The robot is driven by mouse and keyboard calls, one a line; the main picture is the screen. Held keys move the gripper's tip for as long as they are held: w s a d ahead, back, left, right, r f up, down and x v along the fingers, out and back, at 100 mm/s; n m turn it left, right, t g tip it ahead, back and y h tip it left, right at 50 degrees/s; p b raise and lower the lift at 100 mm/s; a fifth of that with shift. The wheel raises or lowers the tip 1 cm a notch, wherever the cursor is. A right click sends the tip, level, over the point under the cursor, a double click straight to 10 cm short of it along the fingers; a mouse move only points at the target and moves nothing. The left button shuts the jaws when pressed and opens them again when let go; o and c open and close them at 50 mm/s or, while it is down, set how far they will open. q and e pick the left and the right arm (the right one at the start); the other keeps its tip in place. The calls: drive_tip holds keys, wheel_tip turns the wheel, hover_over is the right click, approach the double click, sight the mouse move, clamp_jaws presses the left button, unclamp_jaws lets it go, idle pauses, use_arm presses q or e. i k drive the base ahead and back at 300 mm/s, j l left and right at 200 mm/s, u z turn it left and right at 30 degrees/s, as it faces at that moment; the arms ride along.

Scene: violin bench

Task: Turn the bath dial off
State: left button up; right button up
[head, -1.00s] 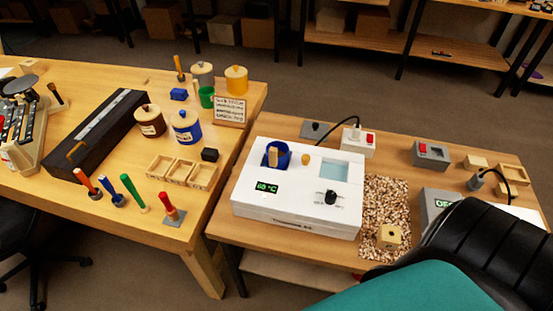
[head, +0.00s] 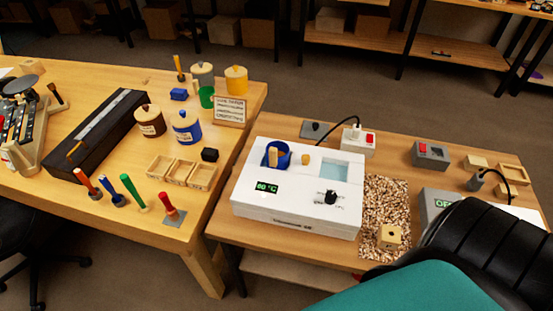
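The bath is a white box (head: 290,215) on the right-hand table in the head view. Its dial (head: 330,197) is a small black knob on the right part of the top, with tiny markings around it. Which marking it points to is too small to tell. A lit green display (head: 266,187) on the left of the top reads about 60 °C. A blue pot (head: 271,158) stands in the bath's top, beside a light-blue window or basin (head: 343,170). Neither of my grippers is in view, and nothing touches the dial.
A wood-chip patch (head: 385,205) with a small wooden block (head: 389,236) lies right of the bath. A large black-and-teal shape blocks the lower right. The left table (head: 100,200) holds jars and tools.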

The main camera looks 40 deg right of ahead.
sight(331, 196)
drive_tip(key=k+l+z, duration=0.1)
drive_tip(key=z, duration=1.05)
drive_tip(key=l, duration=0.1)
